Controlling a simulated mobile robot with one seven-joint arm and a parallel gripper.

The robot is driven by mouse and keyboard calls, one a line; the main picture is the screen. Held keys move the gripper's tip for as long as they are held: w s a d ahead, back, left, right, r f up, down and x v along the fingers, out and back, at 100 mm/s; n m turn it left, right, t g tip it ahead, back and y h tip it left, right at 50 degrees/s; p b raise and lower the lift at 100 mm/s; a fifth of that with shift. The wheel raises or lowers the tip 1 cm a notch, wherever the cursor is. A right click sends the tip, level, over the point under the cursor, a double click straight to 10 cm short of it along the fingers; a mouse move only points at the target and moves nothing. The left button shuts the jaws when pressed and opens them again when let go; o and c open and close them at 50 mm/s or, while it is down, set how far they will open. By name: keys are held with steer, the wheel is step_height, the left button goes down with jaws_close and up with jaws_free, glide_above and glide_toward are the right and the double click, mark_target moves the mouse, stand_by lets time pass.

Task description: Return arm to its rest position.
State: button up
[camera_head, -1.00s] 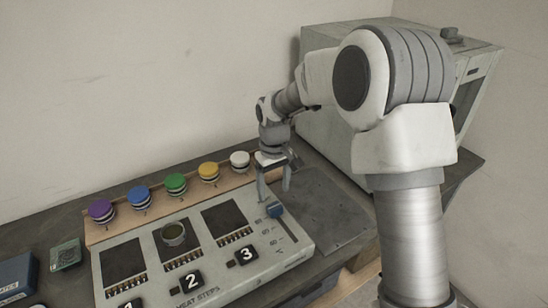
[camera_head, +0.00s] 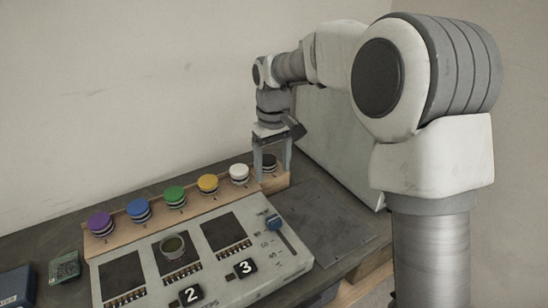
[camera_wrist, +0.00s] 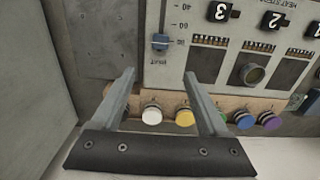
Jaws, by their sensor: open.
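My gripper (camera_head: 272,174) is open and empty, pointing down above the back right of the control panel (camera_head: 222,282). In the head view its fingers show to either side of a dark knob (camera_head: 269,161) at the right end of the knob row; I cannot tell the depth between them. In the wrist view my gripper (camera_wrist: 160,74) has its two fingers spread wide, with a white knob (camera_wrist: 152,114) and a yellow knob (camera_wrist: 184,116) showing between them. My arm is bent, reaching from the right over the bench. A blue slide lever (camera_head: 273,222) on the panel's right stands clear of the fingers.
Purple, blue, green and yellow knobs continue the row along a wooden strip (camera_head: 119,228). A small round cup (camera_head: 172,245) sits on the panel's middle dark window. A large grey cabinet (camera_head: 340,140) stands close behind and right of my arm. A dark mat (camera_head: 322,215) right of the panel is bare.

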steer(key=s+d+r+m+t, duration=0.2)
steer(key=s+d+r, duration=0.3)
steer(key=s+d, duration=0.3)
steer(key=s+d+r+m+t, duration=0.25)
steer(key=s+d+r, duration=0.35)
steer(key=s, duration=0.4)
steer(key=s+d+f+m+t, duration=0.1)
steer(key=s+d+f+m, duration=0.1)
steer(key=s, duration=0.6)
steer(key=shift+d+f, duration=0.35)
steer(key=shift+d, duration=0.1)
